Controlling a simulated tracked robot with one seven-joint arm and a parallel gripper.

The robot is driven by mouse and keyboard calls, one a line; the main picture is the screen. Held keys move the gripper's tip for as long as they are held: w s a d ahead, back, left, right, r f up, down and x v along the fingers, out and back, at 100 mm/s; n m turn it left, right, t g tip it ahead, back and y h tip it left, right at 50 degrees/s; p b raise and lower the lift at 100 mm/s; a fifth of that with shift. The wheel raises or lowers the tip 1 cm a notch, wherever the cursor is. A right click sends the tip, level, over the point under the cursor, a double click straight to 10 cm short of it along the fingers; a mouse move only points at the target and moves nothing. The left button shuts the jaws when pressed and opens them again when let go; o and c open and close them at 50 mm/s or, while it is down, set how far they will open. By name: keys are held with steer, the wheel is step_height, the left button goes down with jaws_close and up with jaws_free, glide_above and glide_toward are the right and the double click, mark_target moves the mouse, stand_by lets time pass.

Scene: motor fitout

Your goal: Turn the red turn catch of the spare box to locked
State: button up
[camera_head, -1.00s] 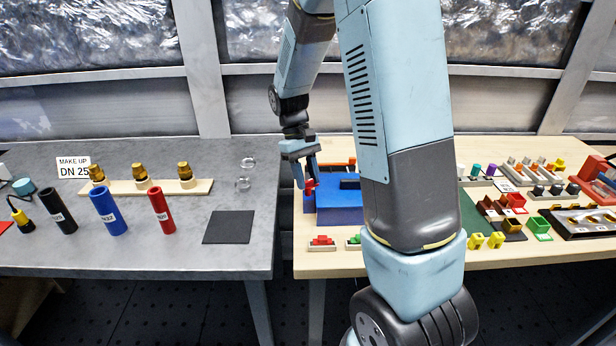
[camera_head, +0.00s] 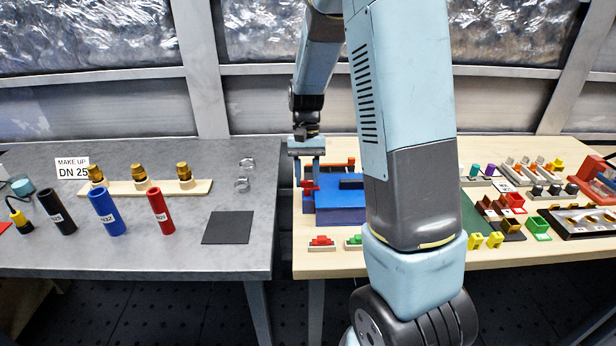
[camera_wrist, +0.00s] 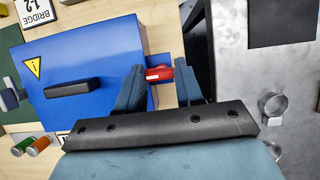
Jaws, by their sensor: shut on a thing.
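The spare box is the blue box (camera_head: 340,214) on the wooden table, partly hidden behind my arm in the head view. In the wrist view its blue lid (camera_wrist: 95,62) carries a black handle (camera_wrist: 72,88) and a yellow warning sticker. The red turn catch (camera_wrist: 160,73) sits at the edge of the box, between my fingers; it also shows in the head view (camera_head: 308,185) at the box's left side. My gripper (camera_wrist: 162,82) is shut on the red catch. I cannot tell from these frames whether the catch is at its locked mark.
Red and green small parts (camera_head: 321,241) lie at the table's front edge. The grey table (camera_head: 120,262) at left holds black, blue and red cylinders and a strip with brass fittings. Several small coloured parts stand on the right of the wooden table.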

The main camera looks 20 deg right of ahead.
steer(key=shift+w, duration=0.1)
steer(key=o, duration=1)
steer(key=shift+o, duration=0.2)
steer(key=v, duration=1.3)
steer(key=shift+r, duration=0.3)
steer(key=shift+d, duration=0.1)
